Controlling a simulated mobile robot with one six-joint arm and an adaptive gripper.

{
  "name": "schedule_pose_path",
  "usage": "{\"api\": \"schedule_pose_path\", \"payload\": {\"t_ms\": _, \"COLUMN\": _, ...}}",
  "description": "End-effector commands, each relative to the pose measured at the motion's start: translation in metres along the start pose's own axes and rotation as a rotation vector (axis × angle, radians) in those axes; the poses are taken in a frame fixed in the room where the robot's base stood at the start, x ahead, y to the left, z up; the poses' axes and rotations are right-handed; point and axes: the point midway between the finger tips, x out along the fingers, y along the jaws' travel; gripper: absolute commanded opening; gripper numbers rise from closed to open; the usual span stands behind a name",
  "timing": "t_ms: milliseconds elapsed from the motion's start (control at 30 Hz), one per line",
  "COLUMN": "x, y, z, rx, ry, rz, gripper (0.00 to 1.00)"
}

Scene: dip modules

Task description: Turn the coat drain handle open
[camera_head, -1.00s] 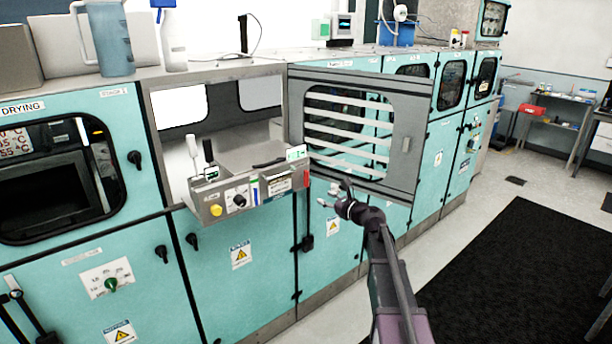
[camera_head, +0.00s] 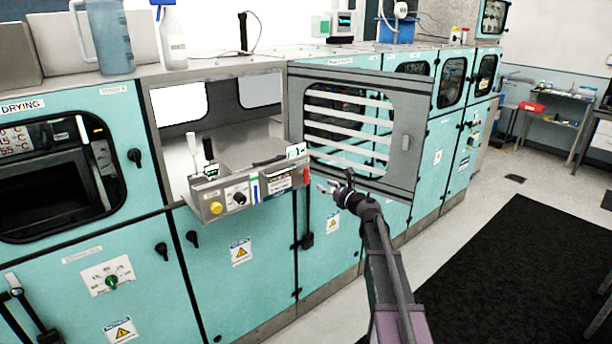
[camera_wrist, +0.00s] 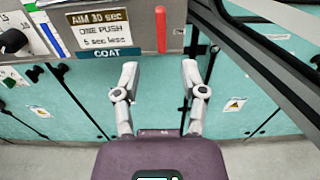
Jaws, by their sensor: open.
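A red upright handle (camera_head: 306,176) is at the right end of the control panel of the open coating station. It also shows in the wrist view (camera_wrist: 160,30), hanging straight down just right of a label reading COAT (camera_wrist: 112,53). I take it as the coat drain handle, though no drain label is legible. My gripper (camera_wrist: 160,70) is open and empty, its fingers spread to either side below the handle, which lines up with the gap between them. In the head view my gripper (camera_head: 326,187) is just right of the handle, apart from it.
An open louvred window door (camera_head: 403,185) sticks out right of the panel, close to my arm; its frame (camera_wrist: 245,45) crosses the wrist view's upper right. A black knob (camera_wrist: 12,41) is at the panel's left. Floor lies clear beside a black mat (camera_head: 510,270).

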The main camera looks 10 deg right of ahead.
Motion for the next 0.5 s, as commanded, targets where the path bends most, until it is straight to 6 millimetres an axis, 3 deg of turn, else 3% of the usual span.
{"api": "schedule_pose_path", "payload": {"t_ms": 500, "x": 0.081, "y": -0.002, "z": 0.0, "rx": 0.0, "ry": 0.0, "rz": 0.001, "gripper": 0.54}}
